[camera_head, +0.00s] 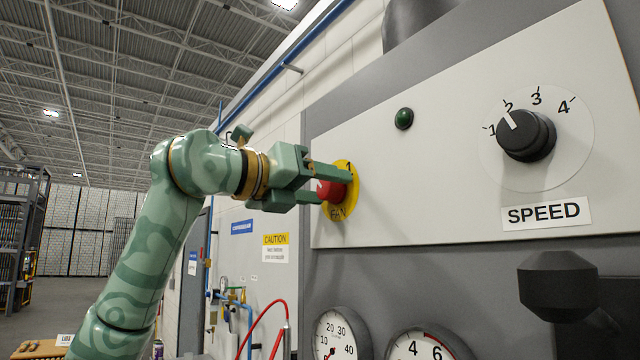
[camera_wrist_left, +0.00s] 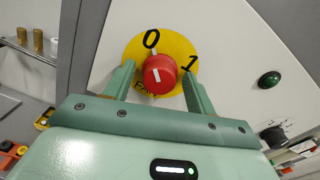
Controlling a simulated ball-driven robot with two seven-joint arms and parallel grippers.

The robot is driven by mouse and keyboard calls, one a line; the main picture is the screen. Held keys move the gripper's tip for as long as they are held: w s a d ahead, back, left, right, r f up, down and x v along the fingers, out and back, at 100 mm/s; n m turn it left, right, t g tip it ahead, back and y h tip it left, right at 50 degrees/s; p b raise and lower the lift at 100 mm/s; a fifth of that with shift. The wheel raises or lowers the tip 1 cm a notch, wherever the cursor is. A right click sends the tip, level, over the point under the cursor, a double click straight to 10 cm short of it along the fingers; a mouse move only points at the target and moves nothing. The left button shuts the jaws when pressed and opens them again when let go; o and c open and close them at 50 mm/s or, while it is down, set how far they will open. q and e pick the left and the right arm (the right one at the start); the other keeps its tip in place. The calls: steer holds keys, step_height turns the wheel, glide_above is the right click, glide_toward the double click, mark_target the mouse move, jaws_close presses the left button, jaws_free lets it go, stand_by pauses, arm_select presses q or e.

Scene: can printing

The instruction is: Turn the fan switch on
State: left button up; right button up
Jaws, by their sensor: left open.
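The fan switch is a red knob (camera_head: 327,190) on a yellow disc (camera_head: 352,199) at the left end of the light control panel. In the left wrist view the red knob (camera_wrist_left: 160,75) sits in the middle of the yellow disc (camera_wrist_left: 138,47), which is marked 0 and 1. The knob's white line points toward the 0. My left gripper (camera_head: 334,184) is open, with one finger on each side of the knob. I cannot tell whether the fingers touch it. Part of the disc is hidden behind the fingers. My right gripper is not in view.
A dark green lamp (camera_head: 404,119) and a black SPEED knob (camera_head: 526,135), pointing near 2, are on the same panel to the right. Round gauges (camera_head: 342,335) and a dark knob-shaped part (camera_head: 556,283) are below. A red hose (camera_head: 264,318) hangs at lower left.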

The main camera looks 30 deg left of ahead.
arm_select(q)
steer(key=c, duration=0.8)
steer(key=shift+c, duration=0.2)
steer(key=m+p, duration=0.2)
steer(key=shift+s+r+m, duration=0.1)
steer(key=shift+r+m, duration=0.1)
steer(key=shift+m, duration=0.2)
steer(key=m+p, duration=0.3)
steer(key=m, duration=0.2)
steer(key=m+p, duration=0.2)
steer(key=m, duration=0.4)
steer(key=shift+f+p, duration=0.1)
steer(key=shift+p, duration=0.25)
steer(key=shift+f+m+p, duration=0.1)
steer(key=shift+m+p, duration=0.75)
steer(key=shift+m, duration=1.35)
steer(key=shift+h, duration=0.4)
